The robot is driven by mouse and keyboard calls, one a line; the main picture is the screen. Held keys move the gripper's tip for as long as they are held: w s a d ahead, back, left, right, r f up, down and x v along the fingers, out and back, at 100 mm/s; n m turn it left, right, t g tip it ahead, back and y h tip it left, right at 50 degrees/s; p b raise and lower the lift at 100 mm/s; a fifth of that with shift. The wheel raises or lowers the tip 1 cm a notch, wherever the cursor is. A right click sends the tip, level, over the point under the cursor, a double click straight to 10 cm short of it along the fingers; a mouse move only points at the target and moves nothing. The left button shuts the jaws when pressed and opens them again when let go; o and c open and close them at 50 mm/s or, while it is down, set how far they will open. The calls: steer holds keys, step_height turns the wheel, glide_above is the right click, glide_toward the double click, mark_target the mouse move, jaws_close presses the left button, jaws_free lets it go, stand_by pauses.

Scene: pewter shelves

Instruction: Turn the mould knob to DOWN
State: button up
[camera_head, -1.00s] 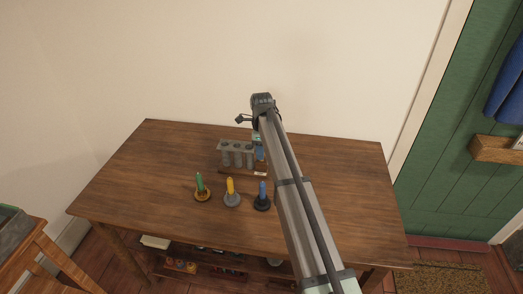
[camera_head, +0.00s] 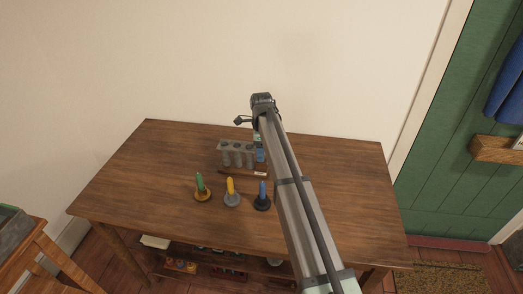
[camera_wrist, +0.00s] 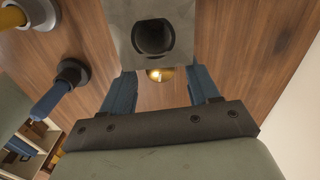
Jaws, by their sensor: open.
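The grey mould (camera_head: 237,146) stands on the table with a row of round tubes. In the wrist view its grey block (camera_wrist: 120,20) shows a dark round hole. A brass knob (camera_wrist: 160,74) shows beside the block, partly covered by it; its pointing direction cannot be read. My gripper (camera_wrist: 163,78) is open, its two blue fingers on either side of the knob with gaps to both. In the head view my gripper (camera_head: 261,154) is at the mould's right end, partly hidden by my arm. The knob is hidden there.
Green (camera_head: 200,181), yellow (camera_head: 231,187) and blue (camera_head: 263,190) candles stand in holders in front of the mould. A small white label (camera_head: 261,174) lies at the mould's base. The table's left side (camera_head: 140,180) is clear. A wall (camera_head: 200,60) is behind.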

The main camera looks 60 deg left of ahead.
steer(key=shift+r, duration=0.15)
step_height(320, 180, up, 14)
steer(key=shift+f, duration=0.2)
stand_by(0.4)
steer(key=w+d+f+m+g, duration=0.1)
steer(key=w+d+f, duration=0.1)
steer(key=w+d, duration=0.6)
steer(key=s+a+n+g+y, duration=0.1)
steer(key=s+a+g+y, duration=0.1)
steer(key=s+a+y, duration=0.15)
steer(key=shift+h, duration=0.25)
steer(key=x, duration=1.2)
steer(key=shift+s+a+f, duration=0.15)
steer(key=shift+a+f, duration=0.1)
steer(key=shift+f, duration=0.05)
steer(key=shift+c, duration=0.2)
